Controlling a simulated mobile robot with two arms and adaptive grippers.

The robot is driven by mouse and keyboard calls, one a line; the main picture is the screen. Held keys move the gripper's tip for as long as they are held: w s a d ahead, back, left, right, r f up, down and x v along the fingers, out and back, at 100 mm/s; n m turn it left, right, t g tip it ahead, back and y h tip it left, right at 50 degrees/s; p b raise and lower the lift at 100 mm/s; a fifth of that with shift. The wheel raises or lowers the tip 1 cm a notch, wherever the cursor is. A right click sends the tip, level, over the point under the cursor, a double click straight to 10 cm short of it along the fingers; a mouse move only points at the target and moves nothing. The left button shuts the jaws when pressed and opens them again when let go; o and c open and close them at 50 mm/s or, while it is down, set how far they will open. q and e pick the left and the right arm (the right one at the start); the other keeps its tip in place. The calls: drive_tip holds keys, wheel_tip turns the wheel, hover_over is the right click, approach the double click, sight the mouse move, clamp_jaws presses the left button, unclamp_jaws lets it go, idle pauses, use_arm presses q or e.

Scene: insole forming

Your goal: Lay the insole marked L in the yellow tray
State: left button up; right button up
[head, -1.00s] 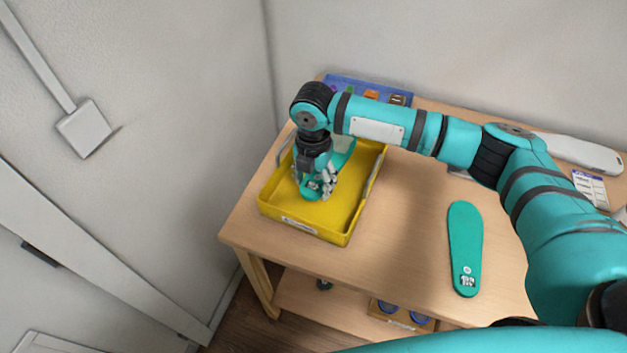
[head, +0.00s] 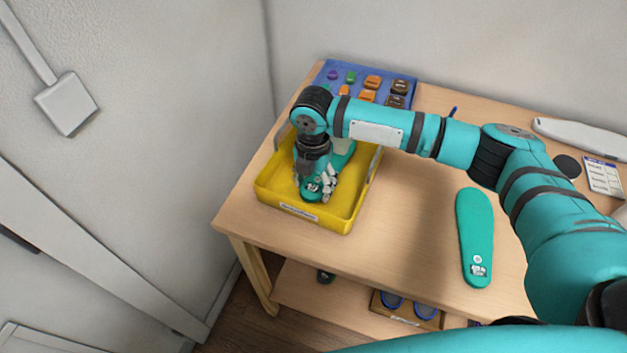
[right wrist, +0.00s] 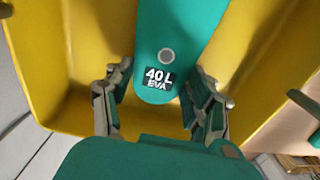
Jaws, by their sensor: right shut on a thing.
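The yellow tray (head: 350,219) stands at the left of the wooden table. My right gripper (head: 322,186) is over the inside of the tray, pointing down. The teal insole marked "40 L EVA" (right wrist: 178,45) shows in the right wrist view between the two fingers (right wrist: 157,88), which are shut on it near its labelled end. In the head view the insole (head: 343,155) is partly hidden by my wrist and lies within the tray's outline. I cannot tell whether it touches the tray floor. My left gripper is not in view.
A second teal insole (head: 474,232) lies on the table to the right, its label too small to read. A blue board with coloured pieces (head: 361,77) lies behind the tray. A white card (head: 603,176) is at the far right. The table between tray and second insole is clear.

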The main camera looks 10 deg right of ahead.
drive_tip(key=shift+f, duration=0.35)
idle(0.5)
drive_tip(key=o, duration=1)
drive_tip(key=o, duration=0.3)
drive_tip(key=shift+o, duration=0.2)
wheel_tip(320, 180, up, 10)
drive_tip(key=p, duration=1)
drive_tip(key=shift+p, duration=0.3)
